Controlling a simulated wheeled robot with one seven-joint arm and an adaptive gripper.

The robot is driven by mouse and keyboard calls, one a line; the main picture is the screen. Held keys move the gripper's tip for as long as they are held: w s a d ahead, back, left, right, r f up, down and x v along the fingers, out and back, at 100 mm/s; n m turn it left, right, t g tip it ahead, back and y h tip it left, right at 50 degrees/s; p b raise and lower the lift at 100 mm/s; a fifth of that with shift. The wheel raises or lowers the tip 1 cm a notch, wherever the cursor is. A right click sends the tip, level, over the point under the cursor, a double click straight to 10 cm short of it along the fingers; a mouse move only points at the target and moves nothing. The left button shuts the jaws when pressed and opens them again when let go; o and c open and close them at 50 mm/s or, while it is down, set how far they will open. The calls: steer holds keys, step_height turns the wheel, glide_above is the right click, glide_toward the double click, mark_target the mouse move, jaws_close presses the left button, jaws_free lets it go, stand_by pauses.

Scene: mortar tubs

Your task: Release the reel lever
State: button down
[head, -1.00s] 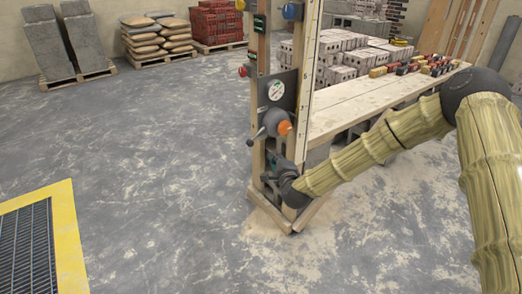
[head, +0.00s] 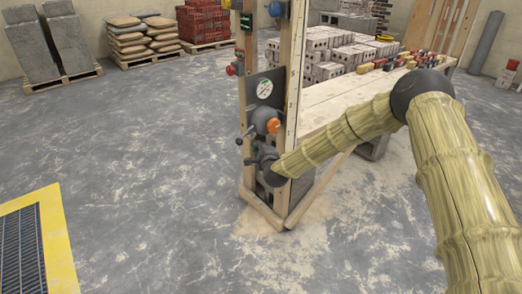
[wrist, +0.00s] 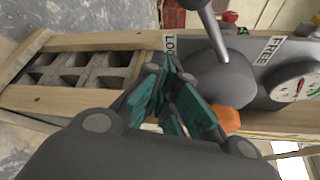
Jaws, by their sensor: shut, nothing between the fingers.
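The reel lever is a grey rod (wrist: 212,35) on a rounded grey hub (wrist: 218,82). In the wrist view it slants up from the hub, between a partly hidden label starting "LO" (wrist: 168,48) and the "FREE" label (wrist: 271,50). In the head view the hub (head: 264,120) sits on a wooden post, with the lever's dark ball end (head: 239,141) to its left. An orange knob (head: 273,126) is at the hub's right.
A gauge (head: 264,89) is above the hub, with a red knob (head: 232,70) higher on the post. A plank bench (head: 335,100) with blocks behind stands right of the post. A yellow-edged grate (head: 62,245) lies at front left. The floor between is clear.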

mark_target(245, 135)
steer(key=shift+s+a+r, duration=0.25)
steer(key=shift+a, duration=0.3)
steer(key=shift+s+a+r, duration=0.25)
steer(key=shift+s+a, duration=0.05)
steer(key=shift+a, duration=0.25)
steer(key=shift+s+a+r, duration=0.25)
steer(key=shift+a, duration=0.3)
steer(key=shift+s+a+r+m, duration=0.15)
steer(key=shift+a+r+m, duration=0.1)
steer(key=shift+m, duration=0.25)
steer(key=r+m+g, duration=0.1)
steer(key=a+r+m+g+y, duration=0.1)
steer(key=m, duration=0.1)
steer(key=s+r+m+g+y, duration=0.1)
steer(key=shift+a+r+m, duration=0.2)
steer(key=shift+r+m, duration=0.1)
steer(key=shift+m, duration=0.1)
steer(key=shift+s+r+m+g+y, duration=0.1)
steer(key=shift+r+m+g+y, duration=0.2)
steer(key=shift+r+m+g, duration=0.4)
steer(key=shift+a, duration=0.1)
steer(key=shift+r, duration=0.75)
